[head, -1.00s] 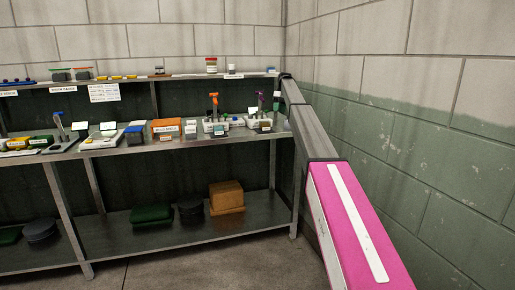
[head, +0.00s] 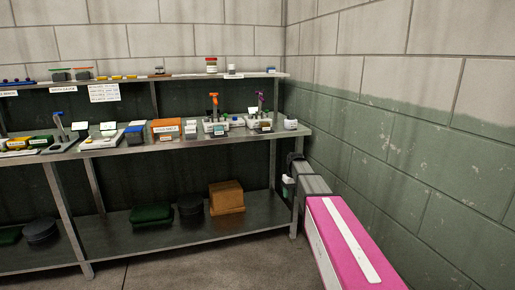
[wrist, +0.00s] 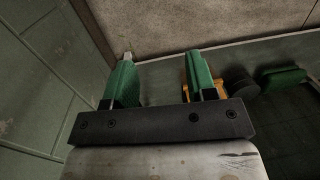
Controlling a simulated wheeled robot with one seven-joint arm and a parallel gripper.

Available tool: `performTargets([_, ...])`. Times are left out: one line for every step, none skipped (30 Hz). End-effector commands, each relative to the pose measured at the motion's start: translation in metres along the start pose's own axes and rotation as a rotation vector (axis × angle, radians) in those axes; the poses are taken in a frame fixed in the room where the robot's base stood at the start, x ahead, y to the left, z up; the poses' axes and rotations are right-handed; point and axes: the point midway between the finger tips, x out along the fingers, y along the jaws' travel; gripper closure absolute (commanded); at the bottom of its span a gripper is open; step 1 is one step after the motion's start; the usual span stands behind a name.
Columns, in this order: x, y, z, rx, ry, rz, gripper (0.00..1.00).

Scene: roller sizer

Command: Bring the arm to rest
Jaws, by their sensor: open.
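My arm reaches in from the lower right of the head view, its pink link in front and a grey link behind it. It is lowered beside the right end of the shelf unit, near the green wall. My gripper shows in the wrist view (wrist: 161,80) with its two green fingers apart and nothing between them. In the head view only a small green and white part at the arm's far end shows, close to the shelf's right leg. I cannot tell whether it touches the leg.
The metal shelf unit (head: 190,145) carries several small boxes and tools on its upper levels. Its lower shelf holds a brown box (head: 226,197), a dark round item (head: 190,207) and a green case (head: 151,214). The block wall (head: 420,150) stands close on the right. Floor is clear in front.

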Motion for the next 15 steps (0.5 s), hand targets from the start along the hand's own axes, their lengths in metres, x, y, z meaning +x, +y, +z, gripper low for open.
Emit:
performTargets([0.019, -0.009, 0.045, 0.029, 0.001, 0.008, 0.48])
performTargets([0.028, -0.012, 0.062, 0.047, 0.004, 0.014, 0.48])
performTargets([0.04, -0.017, 0.085, 0.072, 0.01, 0.022, 0.48])
performTargets([0.049, -0.02, 0.102, 0.09, 0.013, 0.028, 0.48])
performTargets([0.057, -0.023, 0.12, 0.108, 0.017, 0.033, 0.48])
performTargets([0.067, -0.028, 0.143, 0.134, 0.023, 0.04, 0.48])
performTargets([0.074, -0.031, 0.161, 0.151, 0.026, 0.046, 0.48])
performTargets([0.08, -0.035, 0.178, 0.169, 0.031, 0.051, 0.48])
performTargets([0.087, -0.039, 0.199, 0.192, 0.037, 0.059, 0.48])
performTargets([0.093, -0.042, 0.214, 0.206, 0.04, 0.063, 0.48])
performTargets([0.097, -0.045, 0.228, 0.222, 0.045, 0.067, 0.48])
performTargets([0.102, -0.048, 0.244, 0.239, 0.049, 0.072, 0.48])
performTargets([0.105, -0.051, 0.255, 0.252, 0.054, 0.076, 0.48])
performTargets([0.107, -0.053, 0.264, 0.261, 0.056, 0.079, 0.48])
performTargets([0.11, -0.055, 0.275, 0.274, 0.06, 0.083, 0.48])
